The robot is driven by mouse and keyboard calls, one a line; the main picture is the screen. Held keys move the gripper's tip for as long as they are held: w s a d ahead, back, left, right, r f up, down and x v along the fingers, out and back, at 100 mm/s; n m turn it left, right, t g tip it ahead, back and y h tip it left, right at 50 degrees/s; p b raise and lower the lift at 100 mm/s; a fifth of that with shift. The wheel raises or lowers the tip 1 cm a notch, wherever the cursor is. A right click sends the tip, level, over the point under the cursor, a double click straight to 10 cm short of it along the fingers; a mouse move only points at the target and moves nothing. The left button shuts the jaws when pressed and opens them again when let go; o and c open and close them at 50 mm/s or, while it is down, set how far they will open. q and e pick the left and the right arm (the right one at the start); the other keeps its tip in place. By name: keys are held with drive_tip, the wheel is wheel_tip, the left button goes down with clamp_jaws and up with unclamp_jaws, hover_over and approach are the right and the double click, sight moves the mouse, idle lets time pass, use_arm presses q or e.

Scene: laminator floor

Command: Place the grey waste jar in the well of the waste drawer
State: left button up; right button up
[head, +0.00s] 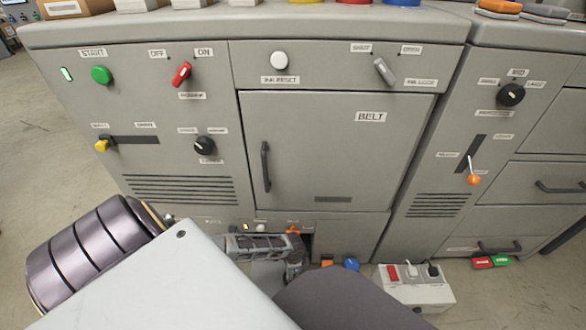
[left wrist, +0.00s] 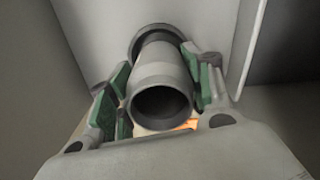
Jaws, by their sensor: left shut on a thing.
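The grey waste jar (left wrist: 155,75) shows in the left wrist view as a cylinder with its open mouth towards the camera and a wider rim at its far end. My left gripper (left wrist: 163,82) has its green-padded fingers on both sides of the jar, shut on it. In the head view my left gripper (head: 288,255) is low at the machine's base, in front of a dark opening; the jar cannot be made out there. Pale grey walls surround the jar in the wrist view. The waste drawer and its well are not clearly visible, largely hidden by my arm. My right gripper is not in view.
The grey machine (head: 340,150) with its BELT door stands ahead. A power strip (head: 414,288) with a red switch lies on the floor at right, beside a blue knob (head: 351,264). Red and green blocks (head: 491,262) lie farther right. Open floor (head: 45,150) is at left.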

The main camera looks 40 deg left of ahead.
use_arm(q)
drive_tip(key=shift+f+b, duration=0.75)
drive_tip(key=shift+f, duration=0.65)
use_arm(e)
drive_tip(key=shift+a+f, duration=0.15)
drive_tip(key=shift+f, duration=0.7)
use_arm(q)
drive_tip(key=shift+f, duration=0.2)
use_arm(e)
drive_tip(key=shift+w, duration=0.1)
use_arm(q)
drive_tip(key=o, duration=1.1)
drive_tip(key=shift+r, duration=0.25)
drive_tip(key=shift+r+p, duration=1.75)
drive_tip(key=shift+r, duration=1.25)
drive_tip(key=shift+r+p, duration=1.45)
drive_tip(key=shift+r, duration=1.5)
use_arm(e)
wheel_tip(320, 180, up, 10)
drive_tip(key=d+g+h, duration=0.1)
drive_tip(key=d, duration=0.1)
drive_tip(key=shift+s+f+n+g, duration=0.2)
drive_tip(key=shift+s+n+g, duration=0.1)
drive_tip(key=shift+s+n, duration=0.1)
